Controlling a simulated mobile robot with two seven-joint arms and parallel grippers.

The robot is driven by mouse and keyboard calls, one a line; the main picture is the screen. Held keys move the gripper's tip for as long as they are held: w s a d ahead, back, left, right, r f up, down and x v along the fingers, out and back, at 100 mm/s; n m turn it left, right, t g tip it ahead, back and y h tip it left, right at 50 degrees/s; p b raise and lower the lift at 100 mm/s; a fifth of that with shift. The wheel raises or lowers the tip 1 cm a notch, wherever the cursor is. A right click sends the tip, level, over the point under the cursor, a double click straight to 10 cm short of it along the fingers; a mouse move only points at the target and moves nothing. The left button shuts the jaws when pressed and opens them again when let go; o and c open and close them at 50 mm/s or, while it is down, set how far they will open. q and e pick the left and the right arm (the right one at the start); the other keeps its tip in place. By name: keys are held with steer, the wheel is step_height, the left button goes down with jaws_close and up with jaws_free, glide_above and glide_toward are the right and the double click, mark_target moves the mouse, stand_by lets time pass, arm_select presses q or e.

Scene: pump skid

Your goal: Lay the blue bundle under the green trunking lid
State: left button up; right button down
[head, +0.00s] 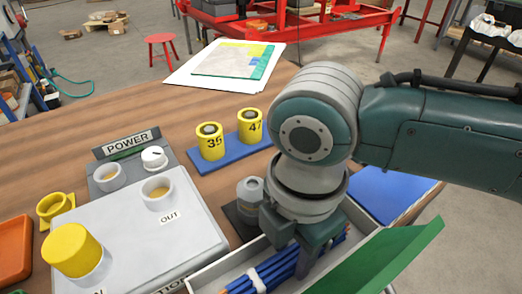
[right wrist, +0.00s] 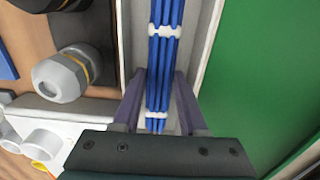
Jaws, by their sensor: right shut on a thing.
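The blue bundle (head: 272,271), several blue strands with white ties, lies lengthwise inside the pale trunking channel (head: 232,262). It also shows between the fingers in the right wrist view (right wrist: 163,45). The green trunking lid (head: 378,262) stands open and tilted along the right side of the channel; it fills the right of the right wrist view (right wrist: 262,75). My right gripper (head: 306,262) reaches down into the channel and is shut on the bundle, its fingers on either side of the strands (right wrist: 160,80). It hides part of the bundle in the head view. My left gripper is not in view.
A grey gland fitting (right wrist: 62,75) stands just left of the channel. A pale box with cups (head: 140,235) and a POWER block (head: 128,142) are further left.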

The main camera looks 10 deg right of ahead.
steer(key=shift+f, duration=0.1)
steer(key=shift+c, duration=1.8)
jaws_free()
step_height(320, 180, up, 10)
steer(key=p, duration=0.2)
